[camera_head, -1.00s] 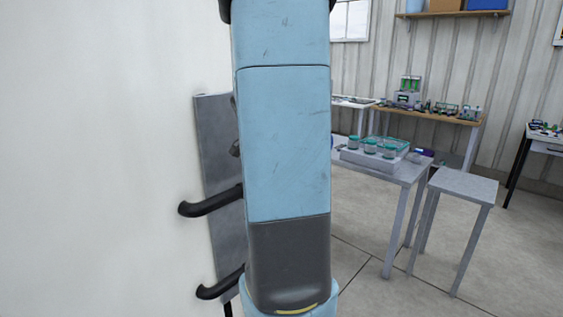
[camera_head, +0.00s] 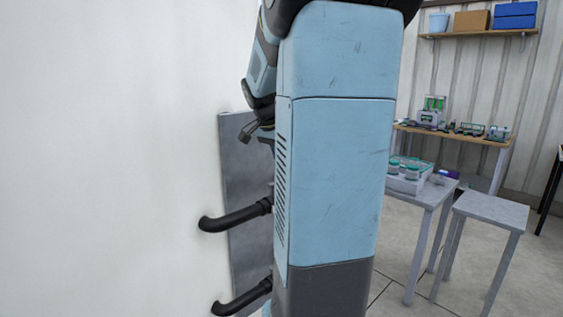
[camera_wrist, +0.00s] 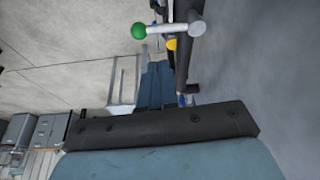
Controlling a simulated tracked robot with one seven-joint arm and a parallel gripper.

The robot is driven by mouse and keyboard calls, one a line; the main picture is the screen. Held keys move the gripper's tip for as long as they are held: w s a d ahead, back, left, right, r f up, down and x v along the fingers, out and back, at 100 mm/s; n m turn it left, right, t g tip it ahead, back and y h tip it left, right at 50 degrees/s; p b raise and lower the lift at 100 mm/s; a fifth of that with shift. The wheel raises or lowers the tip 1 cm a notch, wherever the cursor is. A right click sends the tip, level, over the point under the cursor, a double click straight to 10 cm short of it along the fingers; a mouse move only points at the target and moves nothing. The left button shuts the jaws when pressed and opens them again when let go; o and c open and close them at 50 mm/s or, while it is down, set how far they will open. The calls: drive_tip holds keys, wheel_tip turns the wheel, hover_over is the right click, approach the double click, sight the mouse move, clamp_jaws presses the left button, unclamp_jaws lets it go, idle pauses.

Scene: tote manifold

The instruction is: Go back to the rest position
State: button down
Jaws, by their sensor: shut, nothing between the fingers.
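My gripper (camera_head: 249,130) shows small and dark at the left edge of my arm, in front of the grey panel. Its fingers are shut and empty. The rest of it is partly hidden by my arm, which fills the middle of the head view. In the wrist view, a dark pipe (camera_wrist: 182,70) carries a pale cross-handle (camera_wrist: 172,29) with a green ball (camera_wrist: 138,31) at its left end. A yellow part (camera_wrist: 172,44) sits just below the handle. The handle is apart from the dark and blue body at the bottom of that view.
A grey panel (camera_head: 245,185) with two black bent pipes (camera_head: 232,217) stands by the white wall (camera_head: 110,150) at left. At right are a grey table (camera_head: 428,195) with a tray of jars (camera_head: 405,178), a stool (camera_head: 492,209) and a wooden bench (camera_head: 470,138). Floor between is open.

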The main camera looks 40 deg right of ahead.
idle(0.4)
drive_tip(key=s+a+n+t+y, duration=0.1)
drive_tip(key=s+a+n, duration=0.4)
drive_tip(key=a, duration=0.4)
drive_tip(key=s+a+n+t+y, duration=0.1)
drive_tip(key=s+a+n, duration=0.4)
drive_tip(key=a, duration=0.5)
drive_tip(key=s+a+n+t+y, duration=0.2)
drive_tip(key=s+a+n, duration=0.3)
drive_tip(key=a, duration=0.4)
drive_tip(key=shift+s+a+f+n+t, duration=0.15)
drive_tip(key=shift+a+f+n+t, duration=0.25)
drive_tip(key=shift+n+t, duration=0.3)
